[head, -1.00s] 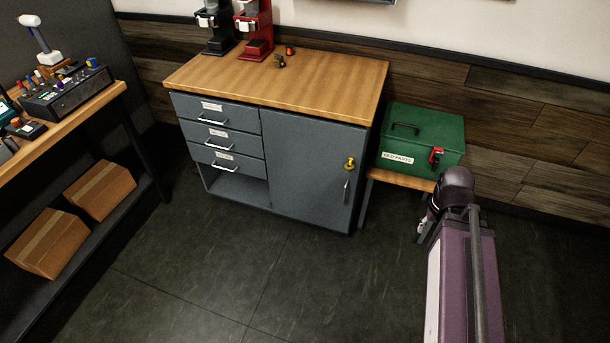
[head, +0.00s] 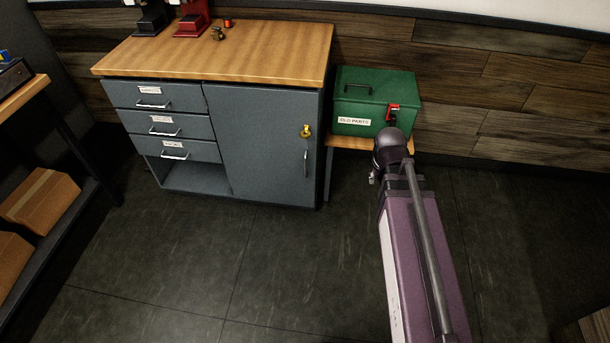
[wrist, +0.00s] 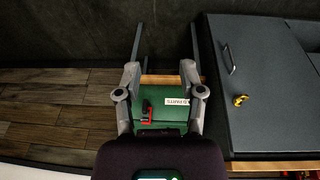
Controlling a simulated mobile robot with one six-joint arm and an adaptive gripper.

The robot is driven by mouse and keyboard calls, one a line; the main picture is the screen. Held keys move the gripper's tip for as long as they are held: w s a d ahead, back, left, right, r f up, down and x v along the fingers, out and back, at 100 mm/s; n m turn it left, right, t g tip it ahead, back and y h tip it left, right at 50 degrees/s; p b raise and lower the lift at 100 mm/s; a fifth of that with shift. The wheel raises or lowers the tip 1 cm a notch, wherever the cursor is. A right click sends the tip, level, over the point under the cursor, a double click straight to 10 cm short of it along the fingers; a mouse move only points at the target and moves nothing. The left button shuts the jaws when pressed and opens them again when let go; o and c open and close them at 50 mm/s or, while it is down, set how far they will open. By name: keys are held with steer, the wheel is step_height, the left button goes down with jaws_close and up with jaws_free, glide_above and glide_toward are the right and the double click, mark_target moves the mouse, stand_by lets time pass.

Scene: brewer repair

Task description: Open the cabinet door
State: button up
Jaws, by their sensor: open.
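The grey cabinet door (head: 257,148) is shut, on the right half of the cabinet under a wooden top. It has a vertical metal handle (head: 306,163) near its right edge and a brass lock or key piece (head: 306,131) above the handle. In the wrist view, the door (wrist: 262,90), handle (wrist: 229,60) and brass piece (wrist: 240,100) lie right of my gripper (wrist: 160,72). My gripper is open, its fingers spread and empty, with the green box seen beyond and between them. In the head view my arm hides most of the gripper.
A green box labelled "OLD PARTS" (head: 372,102) stands on a low wooden stand (head: 345,142) right of the cabinet. Three drawers (head: 163,125) fill the cabinet's left side above an open shelf. Cardboard boxes (head: 42,200) sit at the left. The floor before the door is clear.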

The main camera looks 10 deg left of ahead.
steer(key=w+a+f+t+b, duration=0.3)
steer(key=w+a+f+b, duration=0.2)
steer(key=w+f+b, duration=0.35)
steer(key=w+a+f+t+b, duration=0.3)
steer(key=w+a+f+b, duration=0.2)
steer(key=f+b, duration=0.55)
steer(key=n+t+y+b, duration=0.25)
steer(key=t+b, duration=0.25)
steer(key=b, duration=1.5)
glide_toward(305, 167)
steer(key=s+d, duration=0.1)
steer(key=s, duration=0.2)
steer(key=shift+r+m+y, duration=0.25)
steer(key=shift+r, duration=0.15)
steer(key=shift+w, duration=0.15)
steer(key=b+x, duration=0.5)
steer(key=x, duration=0.8)
steer(key=shift+w+f, duration=0.2)
steer(key=shift+w, duration=0.05)
steer(key=shift+c, duration=0.2)
jaws_close()
